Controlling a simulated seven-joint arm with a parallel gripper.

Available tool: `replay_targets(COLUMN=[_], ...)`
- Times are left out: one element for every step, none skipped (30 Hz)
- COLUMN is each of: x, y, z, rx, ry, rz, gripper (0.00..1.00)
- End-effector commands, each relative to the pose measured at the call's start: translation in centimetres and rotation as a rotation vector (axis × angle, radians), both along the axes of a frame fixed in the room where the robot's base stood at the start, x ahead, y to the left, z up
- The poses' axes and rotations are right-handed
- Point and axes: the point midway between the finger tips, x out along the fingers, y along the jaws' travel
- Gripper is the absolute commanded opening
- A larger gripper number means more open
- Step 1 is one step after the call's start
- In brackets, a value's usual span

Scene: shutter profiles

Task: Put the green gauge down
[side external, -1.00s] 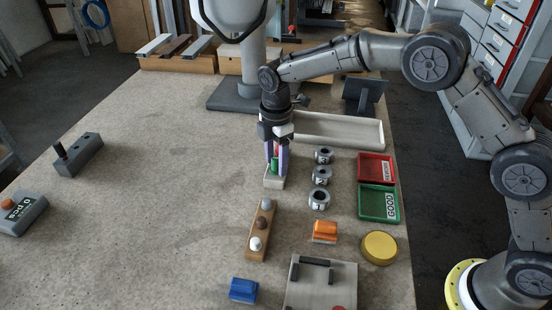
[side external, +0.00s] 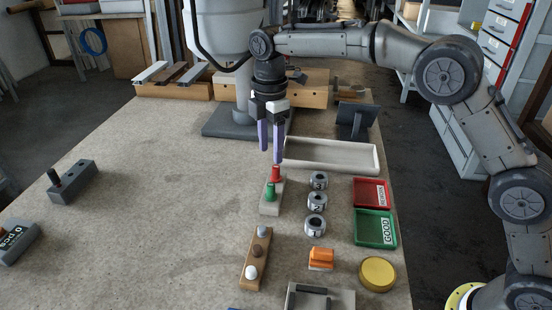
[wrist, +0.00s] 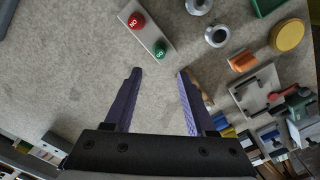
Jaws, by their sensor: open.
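The green gauge (side external: 270,191) stands upright in a pale grey block (side external: 270,208), with a red gauge (side external: 276,173) behind it in the same block. In the wrist view the green gauge (wrist: 159,47) and the red gauge (wrist: 136,21) show from above, their block lying beyond my fingertips. My gripper (side external: 270,156) is above and slightly behind the block, pointing down. Its purple fingers are apart with nothing between them, and they also show open in the wrist view (wrist: 158,72). Neither finger appears to touch the gauges.
Several grey numbered rings (side external: 316,203) stand right of the block. A red tray (side external: 371,193) and a green tray (side external: 375,229) lie further right. A long pale tray (side external: 335,157) is behind. A wooden holder with knobs (side external: 256,258) is in front. The table's left-middle is clear.

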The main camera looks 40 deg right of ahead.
Motion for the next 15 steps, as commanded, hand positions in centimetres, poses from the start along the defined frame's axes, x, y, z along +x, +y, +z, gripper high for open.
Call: replay_targets(x=[0.0,0.0,0.0,0.0,0.0,0.0,0.0,0.0,-0.1,-0.3,-0.5,-0.9,-1.4,-1.9,-2.8], y=[0.0,0.0,0.0,0.0,0.0,0.0,0.0,0.0,-0.1,-0.3,-0.5,-1.0,-1.4,-1.9,-2.7], z=[0.2,0.3,0.4,0.4,0.4,0.4,0.4,0.4,0.6,0.8,1.2,1.8,2.4,3.0,4.0], rx=[0.000,0.000,0.000,0.000,0.000,0.000,0.000,0.000,0.001,0.002,0.003,0.006,0.009,0.014,0.020], ry=[-0.001,-0.001,0.000,0.000,0.000,0.000,0.000,0.000,-0.003,-0.006,-0.011,-0.019,-0.028,-0.039,-0.054], rz=[0.000,0.000,0.000,0.000,0.000,0.000,0.000,-0.001,-0.007,-0.016,-0.031,-0.056,-0.084,-0.117,-0.169], gripper=[0.56,0.56,0.56,0.56,0.56,0.56,0.56,0.56,0.56,0.56,0.56,0.56,0.56,0.56,0.56])
